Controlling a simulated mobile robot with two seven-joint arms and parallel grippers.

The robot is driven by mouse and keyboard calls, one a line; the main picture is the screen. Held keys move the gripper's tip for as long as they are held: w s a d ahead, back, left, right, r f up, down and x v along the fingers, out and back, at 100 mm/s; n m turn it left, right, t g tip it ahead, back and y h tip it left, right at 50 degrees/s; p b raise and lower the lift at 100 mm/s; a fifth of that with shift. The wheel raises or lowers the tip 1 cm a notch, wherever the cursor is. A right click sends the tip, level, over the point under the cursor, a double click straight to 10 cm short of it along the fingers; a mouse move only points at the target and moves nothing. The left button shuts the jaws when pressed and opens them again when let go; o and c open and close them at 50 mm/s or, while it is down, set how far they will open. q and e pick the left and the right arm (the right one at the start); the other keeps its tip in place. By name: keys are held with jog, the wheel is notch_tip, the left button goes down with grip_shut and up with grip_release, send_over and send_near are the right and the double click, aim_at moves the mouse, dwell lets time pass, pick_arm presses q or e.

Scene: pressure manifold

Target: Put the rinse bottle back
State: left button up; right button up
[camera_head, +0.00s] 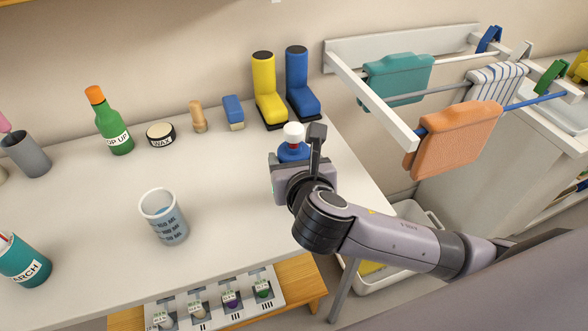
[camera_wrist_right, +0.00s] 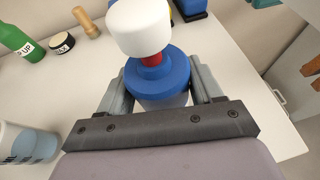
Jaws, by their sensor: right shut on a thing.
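My right gripper (camera_head: 297,157) is shut on a bottle, which I take to be the rinse bottle. The bottle has a white cap (camera_head: 293,132), a red neck ring and a blue shoulder (camera_head: 291,152). In the right wrist view its white cap (camera_wrist_right: 139,27) and blue shoulder (camera_wrist_right: 158,78) stand between the two grey fingers. The bottle looks roughly upright near the table's right edge. Its lower body is hidden by the gripper, so I cannot tell whether it touches the table. My left gripper is not in view.
On the white table (camera_head: 100,210) are a measuring beaker (camera_head: 165,222), green bottle (camera_head: 117,132), wax tin (camera_head: 161,135), brush (camera_head: 233,112), yellow boot (camera_head: 266,90) and blue boot (camera_head: 300,85). A drying rack (camera_head: 375,107) with cloths is at right.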

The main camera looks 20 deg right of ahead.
jog(key=shift+f, duration=1.4)
jog(key=shift+f, duration=0.1)
jog(key=o, duration=1.2)
jog(key=shift+c, duration=0.2)
jog(key=shift+s, duration=0.1)
jog(key=v, duration=1.2)
